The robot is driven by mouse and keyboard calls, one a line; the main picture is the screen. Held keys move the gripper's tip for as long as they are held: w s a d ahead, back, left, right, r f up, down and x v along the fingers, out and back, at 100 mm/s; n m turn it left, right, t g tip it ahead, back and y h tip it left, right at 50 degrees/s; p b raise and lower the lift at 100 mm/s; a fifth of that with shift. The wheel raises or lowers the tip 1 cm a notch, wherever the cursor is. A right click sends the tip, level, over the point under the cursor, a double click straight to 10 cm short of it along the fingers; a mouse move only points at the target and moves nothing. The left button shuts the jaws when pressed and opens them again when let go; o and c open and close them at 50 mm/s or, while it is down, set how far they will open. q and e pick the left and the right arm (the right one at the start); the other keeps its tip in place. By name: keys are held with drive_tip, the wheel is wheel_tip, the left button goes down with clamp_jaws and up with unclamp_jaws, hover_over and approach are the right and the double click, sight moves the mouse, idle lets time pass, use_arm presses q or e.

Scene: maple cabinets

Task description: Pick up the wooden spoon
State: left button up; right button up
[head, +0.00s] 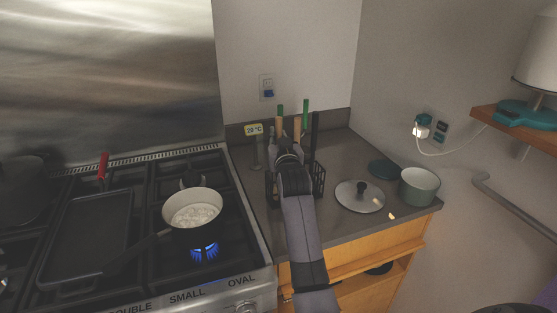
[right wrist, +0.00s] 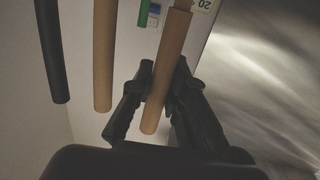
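Several long-handled utensils stand upright in a dark wire holder (head: 319,181) on the counter. In the right wrist view a wooden handle (right wrist: 171,50), apparently the wooden spoon's, runs between my right gripper's fingers (right wrist: 164,90). The fingers lie close on both sides and look shut on it; its near end pokes out between them. My left gripper is not in view.
A second wooden handle (right wrist: 103,55) and a black handle (right wrist: 52,50) stand close by. A pot (head: 192,216) sits over a lit blue burner on the stove at left. A lid (head: 350,198) and a green-grey pot (head: 419,186) stand to the right of the holder.

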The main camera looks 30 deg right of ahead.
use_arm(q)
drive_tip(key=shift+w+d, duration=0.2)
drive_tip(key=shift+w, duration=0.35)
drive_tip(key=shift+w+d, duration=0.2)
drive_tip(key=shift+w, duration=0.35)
